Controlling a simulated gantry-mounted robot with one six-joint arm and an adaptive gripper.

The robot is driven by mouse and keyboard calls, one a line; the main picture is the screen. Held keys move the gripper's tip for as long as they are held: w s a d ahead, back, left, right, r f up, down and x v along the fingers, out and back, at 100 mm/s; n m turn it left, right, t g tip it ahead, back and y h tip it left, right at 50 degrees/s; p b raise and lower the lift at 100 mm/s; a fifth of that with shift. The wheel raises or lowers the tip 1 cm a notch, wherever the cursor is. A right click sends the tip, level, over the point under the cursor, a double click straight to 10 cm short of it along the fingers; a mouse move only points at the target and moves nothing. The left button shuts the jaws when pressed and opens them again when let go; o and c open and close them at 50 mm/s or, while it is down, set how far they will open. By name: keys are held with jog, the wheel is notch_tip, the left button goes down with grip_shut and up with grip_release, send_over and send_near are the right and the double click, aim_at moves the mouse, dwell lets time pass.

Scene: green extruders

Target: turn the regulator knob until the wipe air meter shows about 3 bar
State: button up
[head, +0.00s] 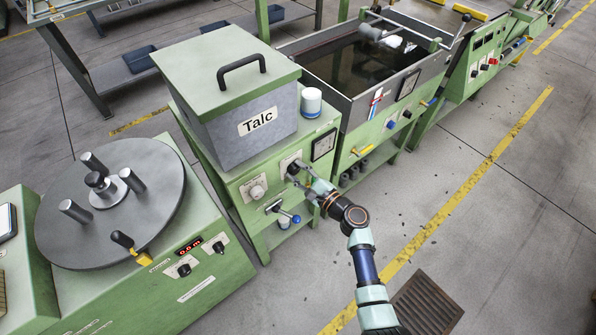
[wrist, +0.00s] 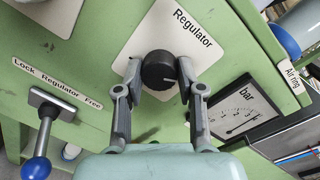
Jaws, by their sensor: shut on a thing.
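The black round regulator knob (wrist: 158,70) sits on a white plate labelled "Regulator" on the green panel, with a light mark on its lower right face. The meter also shows in the head view (head: 323,146).
A blue-balled lever (wrist: 42,128) labelled "Lock Regulator Free" is left of my gripper; it also shows in the head view (head: 284,212). A grey Talc box (head: 215,110) and a white-and-blue cup (head: 311,101) stand above the panel. Floor right of my arm is mostly free.

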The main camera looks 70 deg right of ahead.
dwell(0.3)
jog(key=o, duration=1.1)
jog(key=shift+o, duration=0.2)
jog(key=v, duration=1.2)
